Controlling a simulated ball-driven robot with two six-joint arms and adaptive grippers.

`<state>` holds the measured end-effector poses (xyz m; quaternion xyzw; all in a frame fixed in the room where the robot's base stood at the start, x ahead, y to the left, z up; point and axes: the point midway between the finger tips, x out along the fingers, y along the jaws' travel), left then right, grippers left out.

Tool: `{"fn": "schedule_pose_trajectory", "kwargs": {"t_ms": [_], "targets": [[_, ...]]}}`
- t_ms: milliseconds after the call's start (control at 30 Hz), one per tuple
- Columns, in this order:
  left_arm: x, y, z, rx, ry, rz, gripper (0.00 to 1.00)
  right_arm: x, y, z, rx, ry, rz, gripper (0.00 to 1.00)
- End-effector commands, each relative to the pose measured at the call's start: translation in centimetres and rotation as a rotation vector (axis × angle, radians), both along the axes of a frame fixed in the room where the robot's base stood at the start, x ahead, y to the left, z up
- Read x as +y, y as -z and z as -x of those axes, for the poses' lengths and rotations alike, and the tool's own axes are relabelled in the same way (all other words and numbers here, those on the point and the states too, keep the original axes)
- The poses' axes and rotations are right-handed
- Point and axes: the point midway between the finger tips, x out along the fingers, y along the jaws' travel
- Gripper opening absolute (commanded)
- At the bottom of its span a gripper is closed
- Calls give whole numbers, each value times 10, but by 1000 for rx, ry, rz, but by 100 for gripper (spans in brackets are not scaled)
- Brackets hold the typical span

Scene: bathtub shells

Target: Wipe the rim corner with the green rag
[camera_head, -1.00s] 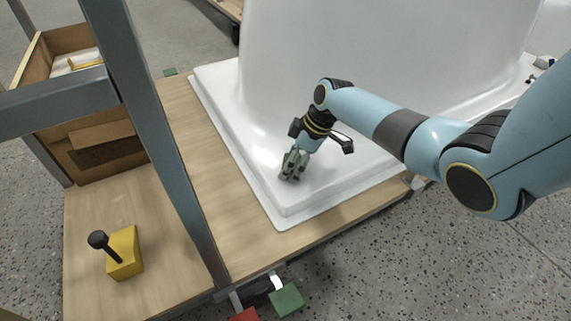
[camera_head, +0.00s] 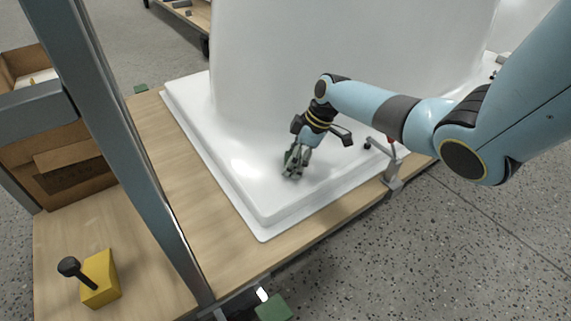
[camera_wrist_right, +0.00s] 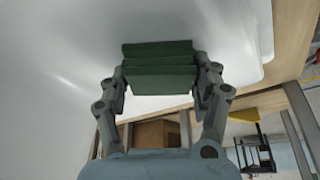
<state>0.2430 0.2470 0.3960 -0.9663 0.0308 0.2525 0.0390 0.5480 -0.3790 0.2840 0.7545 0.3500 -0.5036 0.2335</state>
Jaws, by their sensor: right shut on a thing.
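The white bathtub shell (camera_head: 330,60) lies upside down on a wooden table, its flat rim (camera_head: 228,165) around the base. The near rim corner (camera_head: 266,222) points toward the lower middle of the head view. My right gripper (camera_head: 294,172) is over the rim, behind and right of that corner. It is shut on the folded green rag (camera_wrist_right: 160,66), which sits between its fingers in the right wrist view. In the head view the fingers mostly hide the rag. The rag is at or close to the rim surface; I cannot tell whether it touches. My left gripper is out of view.
A yellow block with a black knob (camera_head: 100,280) stands on the wooden table (camera_head: 175,165) at the left. Cardboard boxes (camera_head: 65,165) stand at far left. A clamp (camera_head: 393,168) grips the table edge at right.

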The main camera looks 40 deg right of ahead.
Motion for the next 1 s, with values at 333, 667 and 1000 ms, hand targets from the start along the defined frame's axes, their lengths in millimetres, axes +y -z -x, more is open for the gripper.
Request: {"fn": "schedule_pose_trajectory", "kwargs": {"t_ms": [333, 667, 1000], "targets": [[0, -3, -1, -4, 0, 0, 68, -2, -2, 1, 2, 1, 0, 32], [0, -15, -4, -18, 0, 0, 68, 29, -4, -2, -1, 0, -1, 32], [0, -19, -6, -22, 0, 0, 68, 45, -2, -2, 1, 1, -1, 32]]}}
